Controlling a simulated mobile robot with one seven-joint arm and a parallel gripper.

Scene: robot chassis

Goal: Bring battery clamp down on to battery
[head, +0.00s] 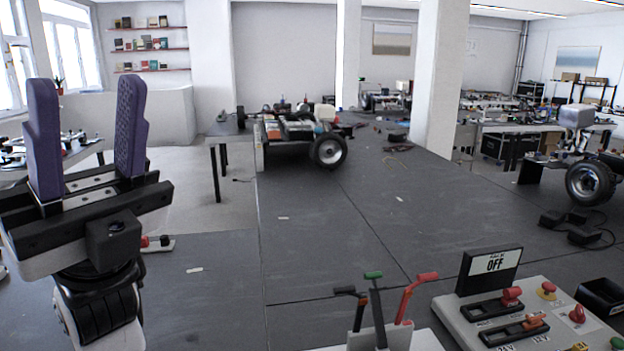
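The robot chassis (292,150) stands on the far part of the dark table, with a large black wheel at its right front. Several box-like parts (298,132) sit on top of it, small in the view. I cannot tell which of them is the battery, and I cannot make out the battery clamp or its position. My gripper (86,85) is at the left, close to the camera, pointing up. Its two purple fingers are wide apart with nothing between them. It is well apart from the chassis.
Three levers (375,310) with black, green and red handles stand at the front. A control panel (535,315) with an OFF sign (488,264) is at the lower right. Another wheeled unit (590,180) stands at the right. The dark tabletop (340,225) between is mostly clear.

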